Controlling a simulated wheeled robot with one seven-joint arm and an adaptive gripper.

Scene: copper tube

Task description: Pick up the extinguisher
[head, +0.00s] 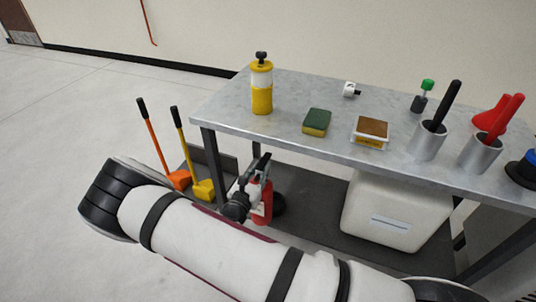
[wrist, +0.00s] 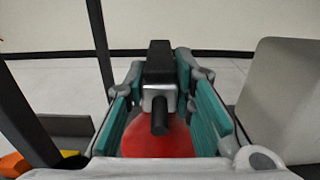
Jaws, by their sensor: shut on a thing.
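The red extinguisher (head: 266,207) is upright at the lower shelf of the metal table, partly covered by my gripper and arm in the head view. I cannot tell whether its base touches the shelf. In the wrist view its red body (wrist: 158,140) is below, with a black handle (wrist: 160,62) and silver valve (wrist: 160,92) above it. My gripper (wrist: 160,82) has its teal-padded fingers on both sides of the valve and handle, shut on the extinguisher. The hold is at its top.
The grey lower shelf (head: 310,214) carries a white bin (head: 393,213) to the right. Orange (head: 178,179) and yellow (head: 203,189) long-handled scoops stand at left. The tabletop (head: 225,108) overhead holds a yellow bottle (head: 262,92), sponge (head: 317,121) and cups. Floor at left is clear.

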